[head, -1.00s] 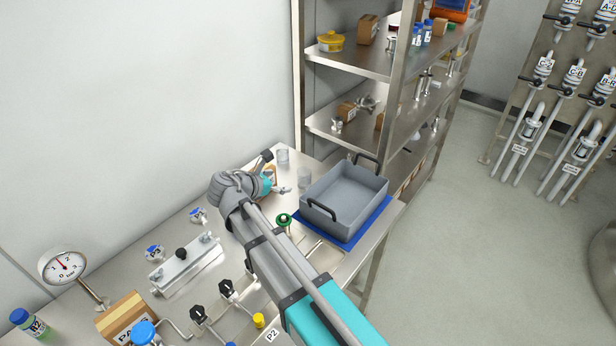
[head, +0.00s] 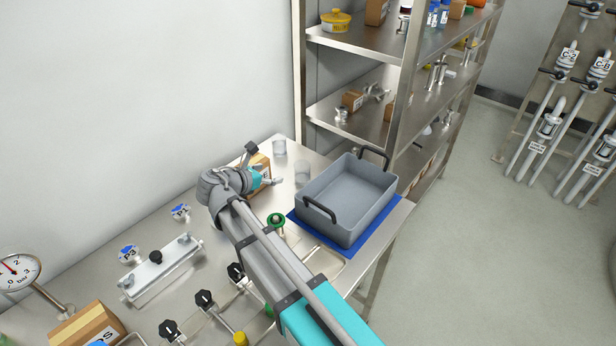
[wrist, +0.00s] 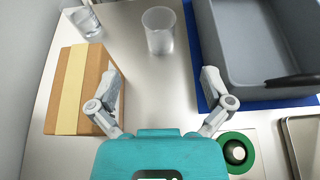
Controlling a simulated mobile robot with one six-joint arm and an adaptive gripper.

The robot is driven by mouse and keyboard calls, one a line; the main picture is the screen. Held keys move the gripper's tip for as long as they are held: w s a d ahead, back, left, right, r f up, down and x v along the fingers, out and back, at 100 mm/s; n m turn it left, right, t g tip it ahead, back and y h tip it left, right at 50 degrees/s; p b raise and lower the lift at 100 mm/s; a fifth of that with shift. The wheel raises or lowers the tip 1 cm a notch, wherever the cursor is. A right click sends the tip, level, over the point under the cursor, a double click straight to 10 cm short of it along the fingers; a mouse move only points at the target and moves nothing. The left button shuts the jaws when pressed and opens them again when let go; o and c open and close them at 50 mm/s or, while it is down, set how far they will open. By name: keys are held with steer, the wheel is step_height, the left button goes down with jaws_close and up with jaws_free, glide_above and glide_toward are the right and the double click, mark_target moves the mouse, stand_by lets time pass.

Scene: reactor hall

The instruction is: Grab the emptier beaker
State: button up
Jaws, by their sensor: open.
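Two clear glass beakers stand upright on the steel bench. The nearer beaker (head: 302,172) is left of the grey tray; in the wrist view it (wrist: 158,32) is at top centre, ahead of my gripper. The farther beaker (head: 279,147) is by the wall; in the wrist view it (wrist: 86,22) is at top left, partly cut off. Both seem to hold some clear liquid, but I cannot compare the levels surely. My gripper (wrist: 160,82) is open and empty, its fingers spread short of the nearer beaker; it also shows in the head view (head: 264,166).
A cardboard box (wrist: 78,95) stands close by the left finger. The grey tray (head: 345,232) with dark handles sits on a blue mat (head: 368,236) at right. A green-rimmed knob (wrist: 237,151) is near the right finger. Steel shelving (head: 350,130) rises behind the bench.

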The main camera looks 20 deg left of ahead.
steer(key=shift+w+a+f, duration=0.1)
steer(key=shift+w+f, duration=0.2)
steer(key=shift+f, duration=0.25)
steer(key=shift+w, duration=0.1)
steer(key=b, duration=0.4)
glide_toward(307, 164)
steer(key=shift+w+d+f, duration=0.25)
steer(key=shift+w+f, duration=0.2)
steer(key=shift+w, duration=0.05)
steer(key=shift+w+d, duration=0.2)
steer(key=shift+w, duration=0.2)
steer(key=shift+f, duration=0.1)
steer(key=shift+b+x, duration=0.7)
steer(key=shift+x, duration=1.85)
